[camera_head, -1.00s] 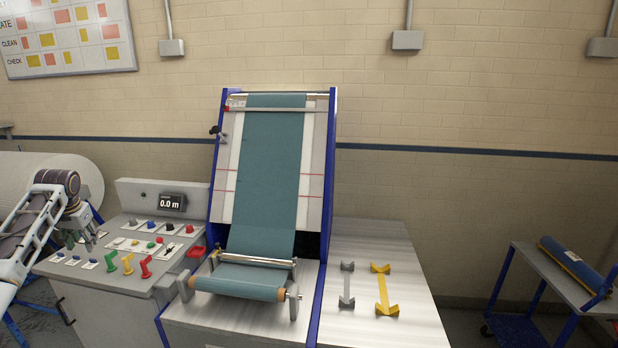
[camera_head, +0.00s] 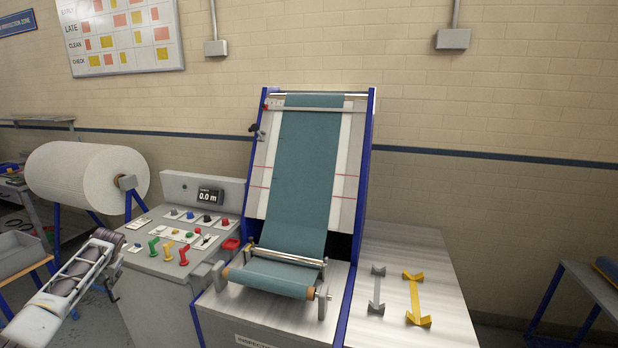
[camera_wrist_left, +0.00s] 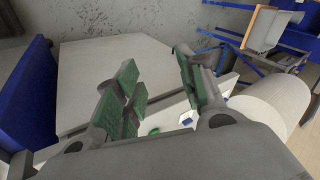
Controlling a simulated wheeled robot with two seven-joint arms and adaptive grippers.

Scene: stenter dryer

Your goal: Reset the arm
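My left arm comes in at the lower left of the head view, beside the left edge of the control panel (camera_head: 140,262). Its gripper (camera_head: 113,287) is small there and partly hidden by the arm. In the left wrist view the left gripper (camera_wrist_left: 157,62) has its two green-padded fingers apart, with nothing between them. The green (camera_head: 154,246), yellow (camera_head: 168,251) and red (camera_head: 183,254) levers stand on the panel, apart from the gripper. My right gripper is not in view.
The inspection machine (camera_head: 366,170) with teal fabric (camera_head: 308,180) stands right of the panel. A white roll (camera_head: 85,178) on a blue stand is behind my left arm. Grey (camera_head: 377,290) and yellow (camera_head: 415,298) brackets lie on the metal table (camera_head: 400,250).

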